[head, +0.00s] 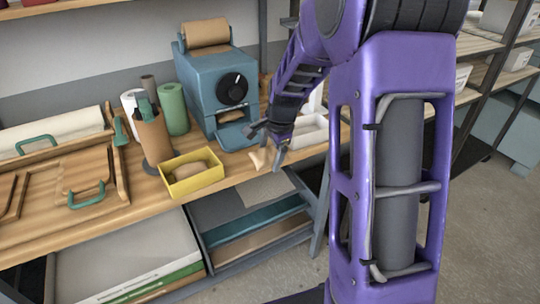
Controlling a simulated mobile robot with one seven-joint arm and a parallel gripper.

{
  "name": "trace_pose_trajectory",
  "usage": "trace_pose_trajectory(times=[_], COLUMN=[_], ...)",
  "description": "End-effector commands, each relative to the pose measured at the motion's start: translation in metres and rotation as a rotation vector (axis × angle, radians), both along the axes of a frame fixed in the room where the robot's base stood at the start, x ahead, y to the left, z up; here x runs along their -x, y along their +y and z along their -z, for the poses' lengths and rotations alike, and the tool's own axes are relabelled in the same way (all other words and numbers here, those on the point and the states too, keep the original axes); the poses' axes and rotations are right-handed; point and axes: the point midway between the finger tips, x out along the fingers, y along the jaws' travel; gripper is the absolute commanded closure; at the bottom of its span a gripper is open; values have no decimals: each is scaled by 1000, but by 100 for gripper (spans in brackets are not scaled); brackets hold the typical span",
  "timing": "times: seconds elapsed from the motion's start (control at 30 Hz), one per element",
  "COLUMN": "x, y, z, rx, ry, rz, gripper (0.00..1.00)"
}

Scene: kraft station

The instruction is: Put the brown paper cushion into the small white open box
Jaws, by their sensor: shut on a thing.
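My gripper (267,147) is near the front edge of the workbench, fingers pointing down. It is shut on a light tan crumpled piece, the brown paper cushion (259,159), which shows just below the fingers. The small white open box (315,137) stands on the bench just right of the gripper. My arm and gripper hide part of this box, and its inside shows only in part.
A yellow open box (193,184) holding a brown lump (189,170) stands to the left. Behind is a blue machine (217,90) with a paper roll on top. Rolls stand left of it. Wooden trays (75,185) cover the bench's left side.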

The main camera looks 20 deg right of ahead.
Motion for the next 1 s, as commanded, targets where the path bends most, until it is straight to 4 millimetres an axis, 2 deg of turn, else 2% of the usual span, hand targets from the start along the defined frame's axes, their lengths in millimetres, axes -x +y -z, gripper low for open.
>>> trace_pose_trajectory(times=[0.7,1.0], x=[-1,0], y=[0,0], z=[-72,-86], rx=[1,0], ry=[-2,0], rz=[0,1], gripper=[68,68])
